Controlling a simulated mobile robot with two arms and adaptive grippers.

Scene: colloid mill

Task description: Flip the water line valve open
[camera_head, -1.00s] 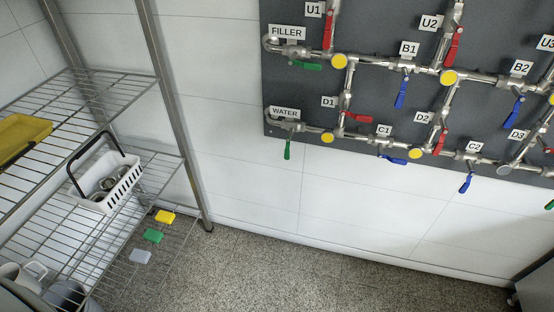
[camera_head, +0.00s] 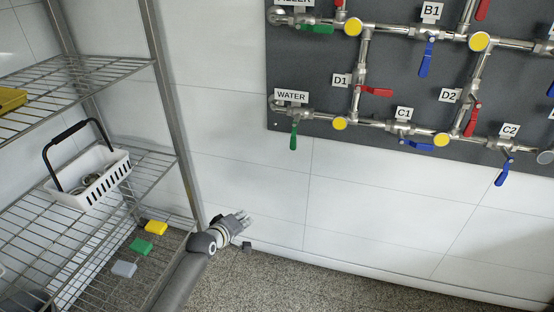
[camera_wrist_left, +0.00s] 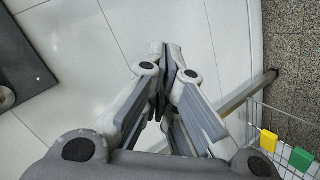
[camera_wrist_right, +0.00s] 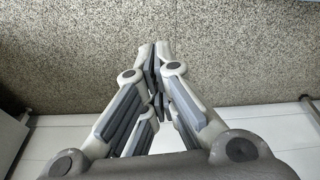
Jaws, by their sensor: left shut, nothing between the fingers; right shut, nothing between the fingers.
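The water line valve has a green handle (camera_head: 294,134) that hangs straight down below the WATER label (camera_head: 291,96) in the head view, at the lower left of the dark pipe panel. My left gripper (camera_head: 246,219) is below and left of this handle, in front of the white wall and clear of the valve. Its fingers are shut and empty in the left wrist view (camera_wrist_left: 171,50). My right gripper (camera_wrist_right: 154,48) shows only in its own wrist view, shut and empty, with speckled floor beyond it. The valve is not seen in either wrist view.
The dark panel (camera_head: 310,70) carries other valves with red, blue and green handles close by. A wire shelf rack (camera_head: 150,160) stands at the left with a white basket (camera_head: 95,180). The white wall below the panel (camera_head: 370,200) is clear.

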